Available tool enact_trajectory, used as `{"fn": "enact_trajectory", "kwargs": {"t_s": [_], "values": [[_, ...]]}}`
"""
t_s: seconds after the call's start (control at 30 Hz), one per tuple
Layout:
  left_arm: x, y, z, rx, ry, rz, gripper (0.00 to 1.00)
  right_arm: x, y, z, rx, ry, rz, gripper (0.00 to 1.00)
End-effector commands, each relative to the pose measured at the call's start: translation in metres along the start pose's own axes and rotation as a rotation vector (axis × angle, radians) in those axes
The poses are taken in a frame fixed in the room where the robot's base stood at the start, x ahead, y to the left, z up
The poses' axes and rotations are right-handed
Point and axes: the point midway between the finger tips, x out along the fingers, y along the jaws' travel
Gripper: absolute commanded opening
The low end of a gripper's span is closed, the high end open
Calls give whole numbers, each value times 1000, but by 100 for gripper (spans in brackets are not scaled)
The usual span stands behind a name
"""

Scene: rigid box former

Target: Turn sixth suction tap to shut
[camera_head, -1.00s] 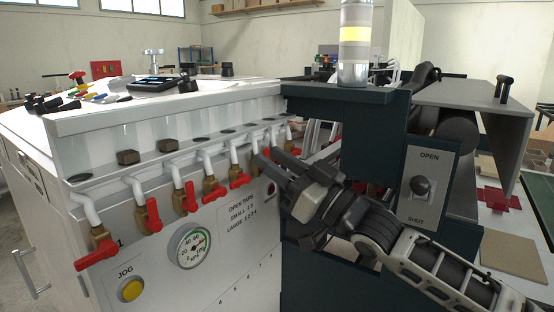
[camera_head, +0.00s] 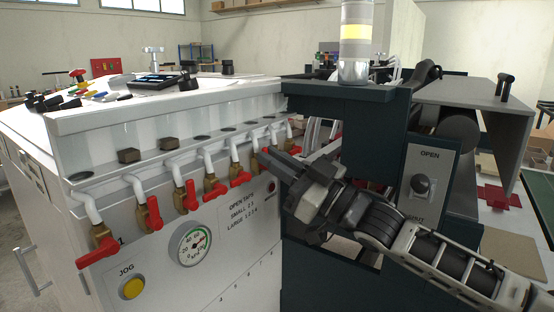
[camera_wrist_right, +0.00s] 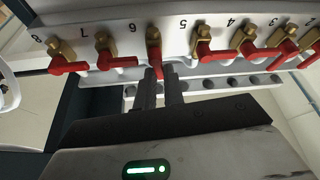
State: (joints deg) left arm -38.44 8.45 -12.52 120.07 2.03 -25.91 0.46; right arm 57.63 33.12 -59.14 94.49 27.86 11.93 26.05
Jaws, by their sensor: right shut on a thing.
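The sixth suction tap shows in the right wrist view as a brass body (camera_wrist_right: 153,38) with a red handle (camera_wrist_right: 155,65), beside the upside-down number 6. Its handle lies along the line of its pipe, pointing between my fingers. My right gripper (camera_wrist_right: 161,82) is shut on this red handle. In the head view the right gripper (camera_head: 266,156) reaches in from the right to the far part of the tap row and mostly hides the sixth tap. My left gripper is not in view.
Neighbouring red handles, the seventh (camera_wrist_right: 100,66) and fifth (camera_wrist_right: 212,55), sit close on both sides, turned sideways. A pressure gauge (camera_head: 190,244) and yellow jog button (camera_head: 132,288) are on the white panel. A dark machine frame (camera_head: 330,110) stands close above my right arm.

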Motion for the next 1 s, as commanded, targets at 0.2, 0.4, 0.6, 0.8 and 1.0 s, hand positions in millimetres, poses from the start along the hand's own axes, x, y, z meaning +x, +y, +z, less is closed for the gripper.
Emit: {"fn": "enact_trajectory", "kwargs": {"t_s": [0.2, 0.4, 0.6, 0.8, 1.0], "values": [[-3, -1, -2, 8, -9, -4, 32, 0, -2, -1, -155, -2, -63, 0], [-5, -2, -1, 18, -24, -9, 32, 0, -4, -1, -274, -1, -113, 0], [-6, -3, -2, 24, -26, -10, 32, 0, -5, 0, -353, -1, -146, 0], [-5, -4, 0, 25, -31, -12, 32, -1, -6, 1, -390, -1, -162, 0], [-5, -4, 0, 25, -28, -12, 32, -1, -7, 2, -396, -1, -165, 0]]}}
